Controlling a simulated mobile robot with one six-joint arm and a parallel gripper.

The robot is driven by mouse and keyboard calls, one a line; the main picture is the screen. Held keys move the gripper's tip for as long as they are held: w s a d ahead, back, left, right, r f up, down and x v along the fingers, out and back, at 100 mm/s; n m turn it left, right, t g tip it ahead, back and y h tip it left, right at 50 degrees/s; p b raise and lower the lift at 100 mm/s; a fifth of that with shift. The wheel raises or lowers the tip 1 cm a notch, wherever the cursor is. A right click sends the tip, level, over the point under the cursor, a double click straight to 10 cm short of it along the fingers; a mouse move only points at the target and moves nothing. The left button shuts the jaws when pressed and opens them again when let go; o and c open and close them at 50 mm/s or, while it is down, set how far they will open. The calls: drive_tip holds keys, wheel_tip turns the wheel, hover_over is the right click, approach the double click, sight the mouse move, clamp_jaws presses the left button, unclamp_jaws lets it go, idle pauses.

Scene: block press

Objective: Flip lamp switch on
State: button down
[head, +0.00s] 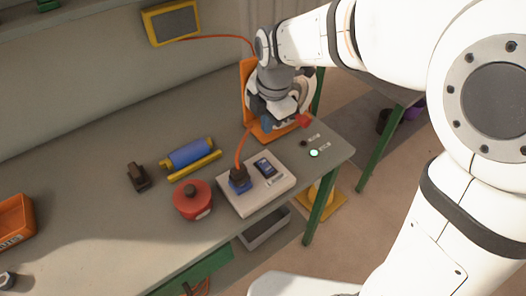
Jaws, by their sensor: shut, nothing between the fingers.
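A white control box (227,203) sits near the table's front right edge. A small dark switch-like part with a blue-white face (265,168) is on its top, and a black and blue plug (239,180) with an orange cable is beside it. I cannot tell for sure which part is the lamp switch. My gripper (284,110) is shut and empty, pointing down in front of the orange press stand (248,72), behind and above the box. Its fingertips are partly hidden and hard to make out. A red knob-like part (304,120) shows beside it.
A green light (313,153) glows at the table corner. A yellow-framed grey panel (171,22) hangs on the wall. The back left table is clear.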

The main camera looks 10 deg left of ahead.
sight(262, 161)
drive_tip(key=shift+f, duration=0.1)
drive_tip(key=f, duration=0.4)
drive_tip(key=w+a+f+p, duration=0.1)
drive_tip(key=f, duration=0.8)
drive_tip(key=shift+w+a+f+p, duration=0.15)
drive_tip(key=shift+a+f+p, duration=0.1)
drive_tip(key=shift+f+p, duration=0.1)
